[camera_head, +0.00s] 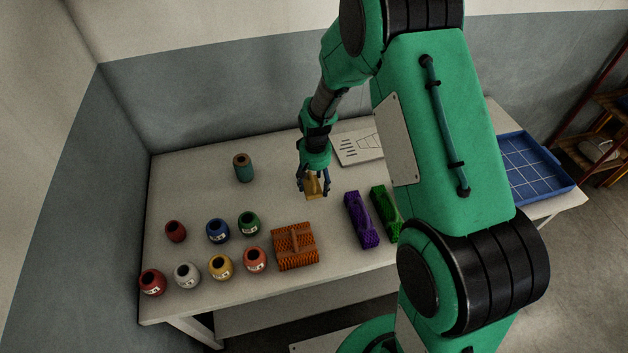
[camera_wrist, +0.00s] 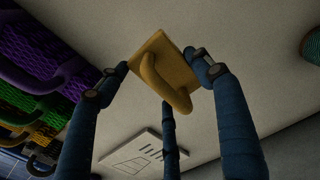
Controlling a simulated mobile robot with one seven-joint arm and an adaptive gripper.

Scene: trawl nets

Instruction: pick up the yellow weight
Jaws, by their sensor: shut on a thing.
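The yellow weight (camera_head: 314,187) is a flat yellow block with a looped handle on its top. In the wrist view the yellow weight (camera_wrist: 161,68) sits between the blue fingers of my gripper (camera_wrist: 165,80). My gripper (camera_head: 313,184) is shut on it in the head view, pointing down over the middle of the table. The fingers hide part of the weight's sides. I cannot tell whether its underside touches the table or hangs just above it.
Orange (camera_head: 295,246), purple (camera_head: 361,219) and green (camera_head: 384,213) net-like bundles lie nearby. Several small jars, including a yellow one (camera_head: 220,267), stand at left. A teal spool (camera_head: 243,168) stands behind. A white sheet (camera_head: 357,147) and blue tray (camera_head: 538,172) are to the right.

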